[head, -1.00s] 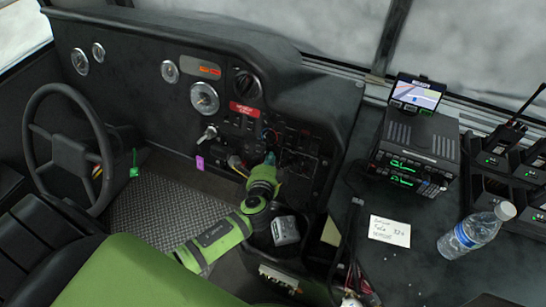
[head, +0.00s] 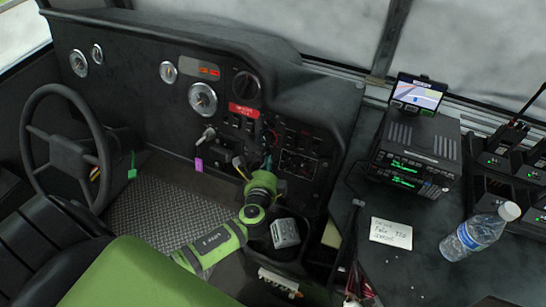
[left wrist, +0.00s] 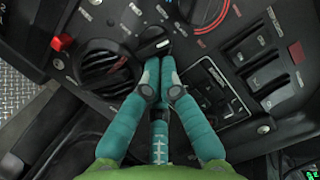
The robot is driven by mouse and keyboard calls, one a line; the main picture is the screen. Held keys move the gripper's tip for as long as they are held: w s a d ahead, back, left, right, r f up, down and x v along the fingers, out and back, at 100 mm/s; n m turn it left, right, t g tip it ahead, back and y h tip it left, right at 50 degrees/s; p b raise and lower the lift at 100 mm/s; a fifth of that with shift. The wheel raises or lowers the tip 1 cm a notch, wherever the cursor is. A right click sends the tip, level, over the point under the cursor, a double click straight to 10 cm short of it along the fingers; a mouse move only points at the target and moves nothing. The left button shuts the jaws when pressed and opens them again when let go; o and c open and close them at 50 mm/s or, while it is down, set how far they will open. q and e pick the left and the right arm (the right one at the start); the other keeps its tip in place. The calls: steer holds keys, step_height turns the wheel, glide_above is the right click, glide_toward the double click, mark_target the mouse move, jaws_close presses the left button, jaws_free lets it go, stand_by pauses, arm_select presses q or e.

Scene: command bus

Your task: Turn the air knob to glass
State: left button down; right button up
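A black round knob with a white pointer mark (left wrist: 152,42) sits on the dark dash panel in the left wrist view. I take it for the air knob; its label is too small to read. My left gripper (left wrist: 160,62), with teal fingers, points at it. The fingertips are close together at the knob's lower edge and hide that part. I cannot tell whether they touch it or have any of it between them. In the head view the left gripper (head: 268,160) is small against the lower dash, and the knob cannot be made out there. My right gripper is not in view.
A round vent (left wrist: 105,68) and a red button (left wrist: 62,42) are left of the fingers. Rocker switches (left wrist: 265,72) and a dark socket panel (left wrist: 215,98) are to the right. The steering wheel (head: 103,150) stands at the left. A bottle (head: 478,232) and note (head: 391,233) lie on the right console.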

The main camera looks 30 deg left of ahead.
arm_select(q)
steer(key=shift+a, duration=0.1)
steer(key=v, duration=1.2)
